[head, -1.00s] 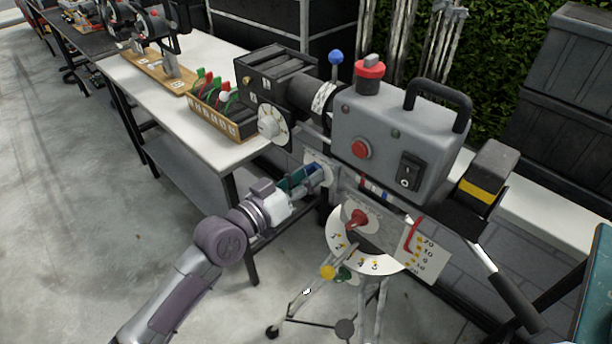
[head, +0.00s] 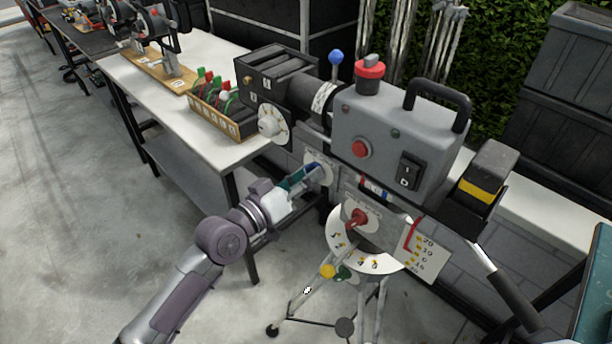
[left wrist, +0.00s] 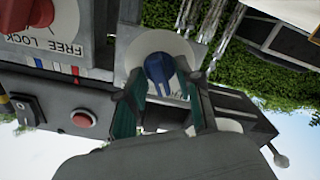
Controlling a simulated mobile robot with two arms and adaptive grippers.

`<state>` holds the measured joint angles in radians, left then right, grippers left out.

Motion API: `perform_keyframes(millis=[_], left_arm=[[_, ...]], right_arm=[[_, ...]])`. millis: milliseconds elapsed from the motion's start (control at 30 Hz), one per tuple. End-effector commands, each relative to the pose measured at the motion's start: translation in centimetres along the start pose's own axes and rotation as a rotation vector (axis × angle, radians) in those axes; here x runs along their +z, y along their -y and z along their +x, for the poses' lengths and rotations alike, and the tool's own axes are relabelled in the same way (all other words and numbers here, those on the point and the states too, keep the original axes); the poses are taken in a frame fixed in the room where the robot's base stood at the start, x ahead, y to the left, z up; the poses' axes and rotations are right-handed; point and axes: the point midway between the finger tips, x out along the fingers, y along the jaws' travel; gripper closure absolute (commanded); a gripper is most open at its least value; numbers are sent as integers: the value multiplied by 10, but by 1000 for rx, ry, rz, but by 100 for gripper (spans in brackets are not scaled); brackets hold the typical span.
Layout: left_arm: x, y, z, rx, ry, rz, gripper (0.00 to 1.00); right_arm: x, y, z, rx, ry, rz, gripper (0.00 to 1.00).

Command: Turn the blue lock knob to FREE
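The blue lock knob (left wrist: 158,68) sits on a pale round plate (left wrist: 181,44), beneath the grey control box. In the left wrist view, its handle points down towards my gripper. My left gripper (left wrist: 160,110) has its two teal fingers apart, one on each side of the handle's end, with gaps visible. I cannot tell whether either finger touches it. In the head view my left gripper (head: 308,180) is at the same plate (head: 322,168) and largely hides the knob. The plate's lettering is not readable. My right gripper is not in view.
A red knob (head: 357,217) on its own FREE/LOCK plate is close by, right of my left gripper. The grey box (head: 395,130) carries a red button and rocker switch. A white dial (head: 271,125) is up-left. A white table (head: 215,140) stands left; tripod legs stand below.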

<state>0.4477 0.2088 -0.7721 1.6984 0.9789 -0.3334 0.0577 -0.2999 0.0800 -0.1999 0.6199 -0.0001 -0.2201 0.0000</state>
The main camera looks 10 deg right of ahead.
Motion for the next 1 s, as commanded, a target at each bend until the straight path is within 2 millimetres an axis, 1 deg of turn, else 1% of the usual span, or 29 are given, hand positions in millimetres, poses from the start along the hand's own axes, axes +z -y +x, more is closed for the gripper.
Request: perform_keyframes(millis=[267, 367, 467, 800, 900, 1000], left_arm=[[0, 0, 0, 0, 0, 1, 60], [0, 1, -5, -1, 1, 1, 60], [1, 2, -17, -2, 1, 1, 60], [1, 1, -88, -2, 3, 2, 60], [1, 1, -103, -2, 3, 2, 60], [0, 1, -114, -1, 1, 1, 60]], right_arm=[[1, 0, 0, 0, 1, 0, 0], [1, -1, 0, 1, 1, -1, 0], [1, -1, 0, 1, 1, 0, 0], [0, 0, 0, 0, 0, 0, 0], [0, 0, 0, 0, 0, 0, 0], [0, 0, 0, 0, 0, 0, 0]])
